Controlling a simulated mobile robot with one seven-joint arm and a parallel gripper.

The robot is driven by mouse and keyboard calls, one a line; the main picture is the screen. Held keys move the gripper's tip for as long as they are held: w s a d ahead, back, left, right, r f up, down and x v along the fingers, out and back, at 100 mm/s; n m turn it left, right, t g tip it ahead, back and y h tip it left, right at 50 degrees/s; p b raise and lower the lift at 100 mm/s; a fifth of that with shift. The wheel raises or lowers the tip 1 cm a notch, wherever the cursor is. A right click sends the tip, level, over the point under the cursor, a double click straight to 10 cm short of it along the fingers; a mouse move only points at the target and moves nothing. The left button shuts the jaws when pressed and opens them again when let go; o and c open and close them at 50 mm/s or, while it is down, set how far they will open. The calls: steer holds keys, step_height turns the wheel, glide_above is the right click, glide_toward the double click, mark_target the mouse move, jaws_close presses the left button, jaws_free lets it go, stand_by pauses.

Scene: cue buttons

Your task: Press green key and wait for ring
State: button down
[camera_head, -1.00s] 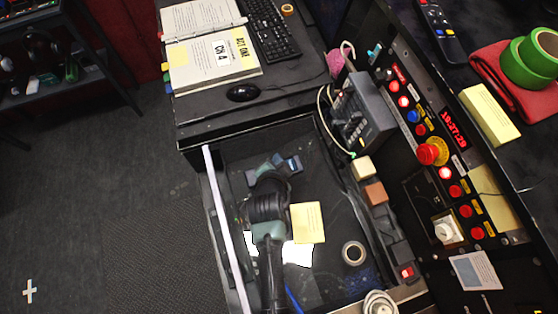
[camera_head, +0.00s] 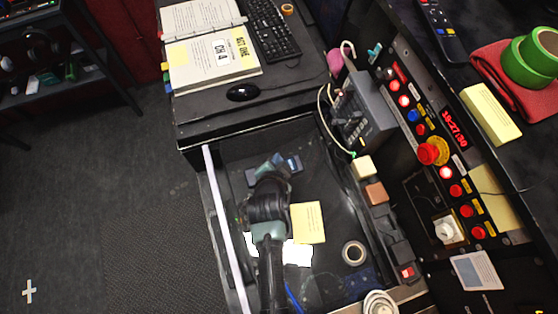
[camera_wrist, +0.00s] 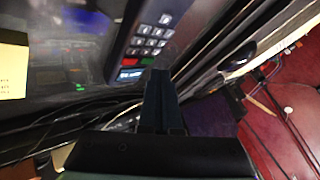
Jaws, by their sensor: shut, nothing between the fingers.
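A dark keypad device with pale keys (camera_wrist: 150,42) and a small lit blue-white strip shows in the wrist view. In the head view a dark device with a blue patch (camera_head: 293,163) lies at the far end of my arm, partly covered by it. My gripper (camera_wrist: 159,73) is shut and empty, its tips overlapping the strip end of the keypad in the picture. I cannot tell whether they touch it. In the head view my gripper (camera_head: 272,163) is over the recessed dark tray.
A yellow note (camera_head: 308,222) and a tape roll (camera_head: 354,253) lie in the tray. A panel with red buttons and a large red knob (camera_head: 428,154) stands to the right. A grey console (camera_head: 362,115) with cables is behind the tray.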

steer(key=shift+f, duration=0.3)
steer(key=shift+f+b, duration=0.25)
steer(key=shift+b, duration=0.15)
stand_by(0.4)
steer(key=shift+r+p, duration=0.6)
steer(key=shift+r, duration=0.1)
step_height(320, 180, up, 5)
steer(key=p, duration=0.4)
stand_by(0.8)
